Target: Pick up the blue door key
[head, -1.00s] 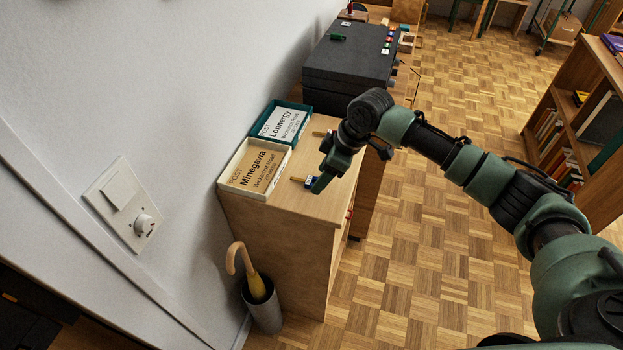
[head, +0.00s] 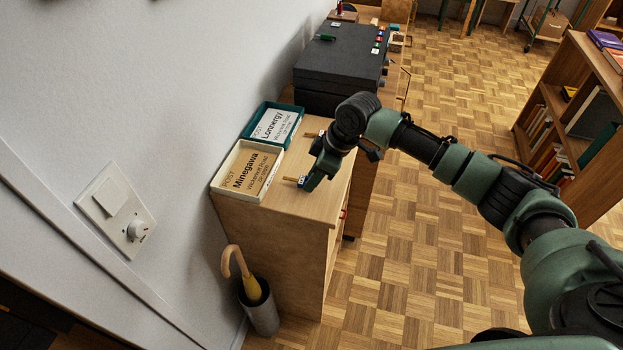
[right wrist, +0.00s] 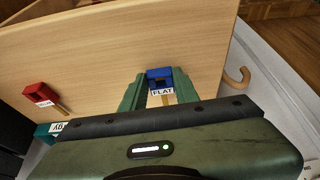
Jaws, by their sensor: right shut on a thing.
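The blue door key (head: 302,181) is on the light wooden cabinet top (head: 312,205), with its brass shaft pointing left in the head view. In the right wrist view its blue head (right wrist: 160,75) carries a white tag reading FLAT. My right gripper (head: 310,182) is over it, with one green finger on each side of the blue head; in the right wrist view the gripper (right wrist: 158,88) is shut on it. I cannot tell whether the key is lifted off the wood. My left gripper is not in view.
A red-headed key (right wrist: 40,96) lies on the same top. A cream post tray (head: 218,190) and a teal one (head: 297,117) stand by the wall. A dark grey box (head: 335,62) is behind. An umbrella stand (head: 262,315) stands on the floor in front.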

